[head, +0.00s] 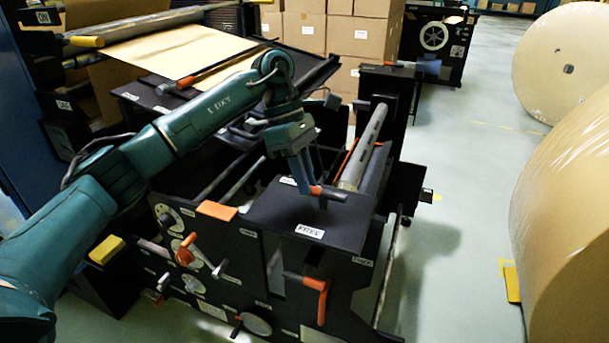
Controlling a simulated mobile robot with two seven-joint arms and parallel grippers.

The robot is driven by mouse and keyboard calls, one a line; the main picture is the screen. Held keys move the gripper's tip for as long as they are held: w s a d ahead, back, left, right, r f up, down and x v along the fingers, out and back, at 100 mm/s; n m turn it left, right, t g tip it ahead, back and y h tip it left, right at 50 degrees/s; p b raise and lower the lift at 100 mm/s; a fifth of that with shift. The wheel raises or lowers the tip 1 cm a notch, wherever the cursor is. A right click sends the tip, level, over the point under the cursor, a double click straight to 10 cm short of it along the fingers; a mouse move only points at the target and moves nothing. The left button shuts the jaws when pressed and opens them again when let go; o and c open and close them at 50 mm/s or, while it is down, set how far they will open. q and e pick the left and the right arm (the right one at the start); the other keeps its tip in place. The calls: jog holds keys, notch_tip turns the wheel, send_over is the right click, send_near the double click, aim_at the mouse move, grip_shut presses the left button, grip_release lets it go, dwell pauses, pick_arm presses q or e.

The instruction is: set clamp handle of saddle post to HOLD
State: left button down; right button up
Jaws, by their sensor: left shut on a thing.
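The saddle post (268,212) is a black block with a flat top near the middle of the head view. Its clamp handle (338,196), a short bar with an orange part and a dark end, sits on that top and points right. My left gripper (321,200) reaches down from above and is shut on the clamp handle, hiding part of it. A white label (310,231), seemingly FREE, lies in front of the handle. Another label (288,181) lies left of it, too small to read. My right gripper is not in view.
An orange L-shaped handle (318,284) and an orange-hubbed crank (186,252) stick out of the machine's front. A grey shaft (362,146) rises behind the post. Large kraft rolls (570,220) stand at the right.

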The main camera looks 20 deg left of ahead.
pick_arm(q)
jog(key=c, duration=1.3)
grip_release()
jog(key=shift+c, duration=0.2)
jog(key=shift+r, duration=0.1)
jog(key=p+v, duration=0.1)
jog(key=v, duration=1.2)
